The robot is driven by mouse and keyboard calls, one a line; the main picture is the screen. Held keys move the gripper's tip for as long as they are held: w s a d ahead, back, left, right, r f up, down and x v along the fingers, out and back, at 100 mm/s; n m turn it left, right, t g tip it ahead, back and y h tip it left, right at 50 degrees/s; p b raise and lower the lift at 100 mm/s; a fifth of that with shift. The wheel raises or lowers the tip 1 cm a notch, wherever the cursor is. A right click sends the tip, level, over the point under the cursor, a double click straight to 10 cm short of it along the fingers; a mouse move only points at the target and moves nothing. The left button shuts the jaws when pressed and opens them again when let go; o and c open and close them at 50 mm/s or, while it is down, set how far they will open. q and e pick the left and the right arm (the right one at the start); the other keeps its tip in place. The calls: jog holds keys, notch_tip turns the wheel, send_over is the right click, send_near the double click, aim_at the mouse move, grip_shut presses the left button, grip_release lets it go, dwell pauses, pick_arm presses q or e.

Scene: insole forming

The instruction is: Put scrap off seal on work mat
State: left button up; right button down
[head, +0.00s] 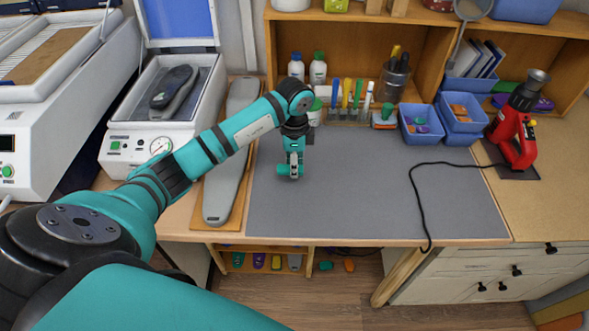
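The grey work mat (370,200) covers the middle of the bench. My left gripper (294,172) points down over the left part of the mat. A small teal piece (283,170), which looks like the scrap, sticks out beside its fingertips, and the fingers look closed on it. I cannot tell whether the piece touches the mat. The white machine with a gauge (161,145) stands open at the left, with a dark insole shape (173,88) on its bed. I cannot make out a seal on it. My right gripper is not in view.
A long grey board (222,190) lies left of the mat. Bottles (318,69), markers (347,93) and blue bins (460,112) line the back. A red tool (516,130) stands at the right, its black cable crossing the mat. The middle of the mat is free.

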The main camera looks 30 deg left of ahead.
pick_arm(q)
notch_tip(320, 180, down, 3)
jog(key=shift+w+a+f+p, duration=0.1)
jog(key=shift+p, duration=0.7)
jog(key=shift+f, duration=0.15)
jog(key=shift+f, duration=0.2)
jog(key=o, duration=0.7)
